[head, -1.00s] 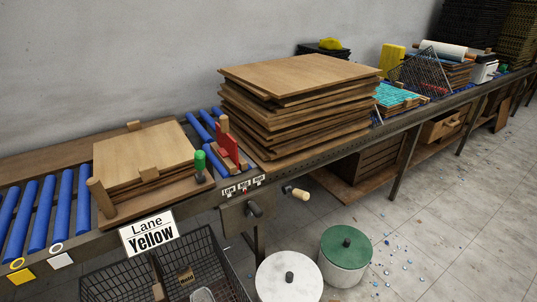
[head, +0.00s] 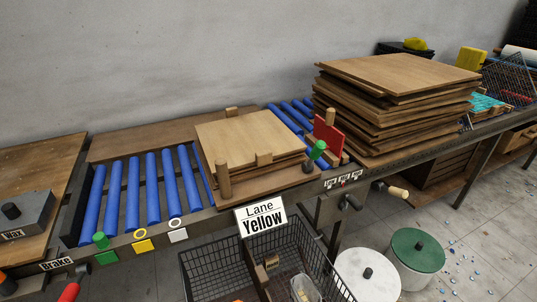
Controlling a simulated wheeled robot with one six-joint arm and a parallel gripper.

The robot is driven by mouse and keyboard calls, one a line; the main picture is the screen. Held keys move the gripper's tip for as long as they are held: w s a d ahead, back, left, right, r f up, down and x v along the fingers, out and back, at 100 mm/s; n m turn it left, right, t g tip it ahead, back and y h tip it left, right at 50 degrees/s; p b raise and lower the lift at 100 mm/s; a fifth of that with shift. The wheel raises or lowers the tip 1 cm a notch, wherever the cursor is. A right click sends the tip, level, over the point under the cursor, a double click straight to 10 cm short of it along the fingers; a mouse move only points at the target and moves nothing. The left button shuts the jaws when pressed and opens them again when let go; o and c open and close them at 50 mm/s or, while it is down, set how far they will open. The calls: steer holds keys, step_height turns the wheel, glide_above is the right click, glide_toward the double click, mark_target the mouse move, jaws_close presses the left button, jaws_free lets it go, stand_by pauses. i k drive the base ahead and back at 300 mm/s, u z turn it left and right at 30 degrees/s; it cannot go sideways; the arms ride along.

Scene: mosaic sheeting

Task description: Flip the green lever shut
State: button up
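A green-topped lever or peg (head: 318,150) with a dark foot stands at the right front corner of the wooden board carrying a small sheet stack (head: 240,138). It leans to the right, close to a red block (head: 328,134). A second green knob (head: 101,240) sits on the conveyor's front rail at the lower left, above a green tag (head: 106,258). I cannot tell from this view whether either is open or shut. My gripper does not show.
Blue rollers (head: 132,195) run left of the stack. A "Lane Yellow" sign (head: 262,216) hangs in front, above a wire basket (head: 205,270). A tall sheet stack (head: 400,75) stands right. Lidded drums, one green-topped (head: 417,248), stand on the floor. A red handle (head: 69,292) is lower left.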

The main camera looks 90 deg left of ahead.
mark_target(320, 145)
steer(key=k, duration=1)
steer(key=u, duration=2.65)
steer(key=k, duration=0.7)
steer(key=z, duration=0.45)
steer(key=i, duration=1)
